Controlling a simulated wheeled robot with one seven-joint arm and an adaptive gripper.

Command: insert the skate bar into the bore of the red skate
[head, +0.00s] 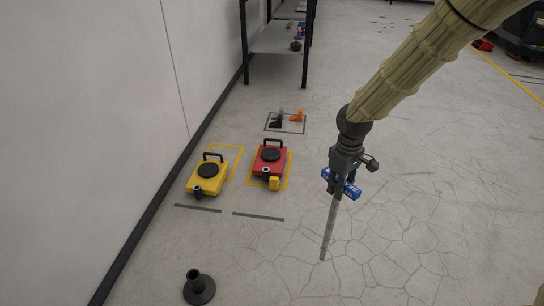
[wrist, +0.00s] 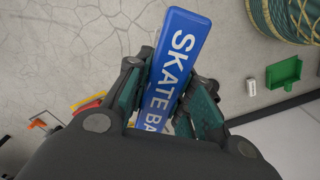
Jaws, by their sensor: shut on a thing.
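The skate bar is a long grey rod (head: 329,228) with a blue block at its top; the block reads "SKATE BA" in the wrist view (wrist: 178,62). My gripper (head: 343,181) is shut on this blue block, with a finger on each side in the wrist view. The bar hangs down, slightly tilted, its lower tip toward the bottom left. The red skate (head: 270,158) sits on the floor left of my gripper, apart from the bar. It has a black round top, a handle, a dark socket (head: 266,173) at its front and a yellow piece beside that. The bore's inside is too small to see.
A yellow skate (head: 207,178) stands left of the red one, near the wall. A black flanged post (head: 199,288) stands at the front. Black and orange pieces (head: 297,116) lie behind, below a shelf rack (head: 275,40).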

